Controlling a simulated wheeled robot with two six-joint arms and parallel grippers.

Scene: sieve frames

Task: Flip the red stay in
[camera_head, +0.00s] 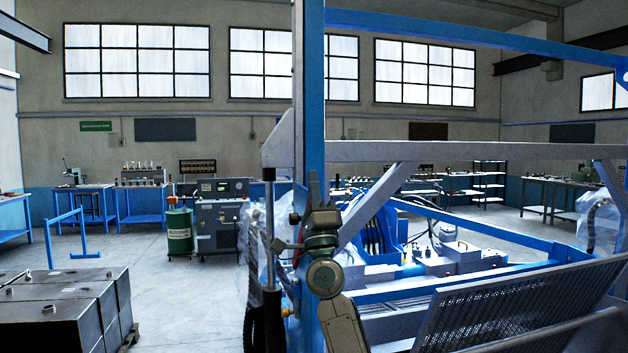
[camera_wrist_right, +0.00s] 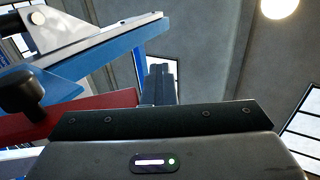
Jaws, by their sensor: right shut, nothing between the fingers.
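The red stay (camera_wrist_right: 70,112) shows in the wrist view as a flat red bar at the left. Its right end comes up beside my right gripper's fingers, and I cannot tell whether they touch. A black knob (camera_wrist_right: 22,92) stands in front of its left part. My right gripper (camera_wrist_right: 161,72) is shut with nothing between its fingers. In the head view my right gripper (camera_head: 314,182) points up in front of the blue post. My left gripper is not in view.
The blue post (camera_head: 311,90) rises close behind my right arm. A grey crossbeam (camera_head: 440,151) and a perforated screen panel (camera_head: 500,310) belong to the machine at the right. A blue beam with a grey bracket (camera_wrist_right: 70,25) is above the stay. Dark metal boxes (camera_head: 60,310) stand lower left.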

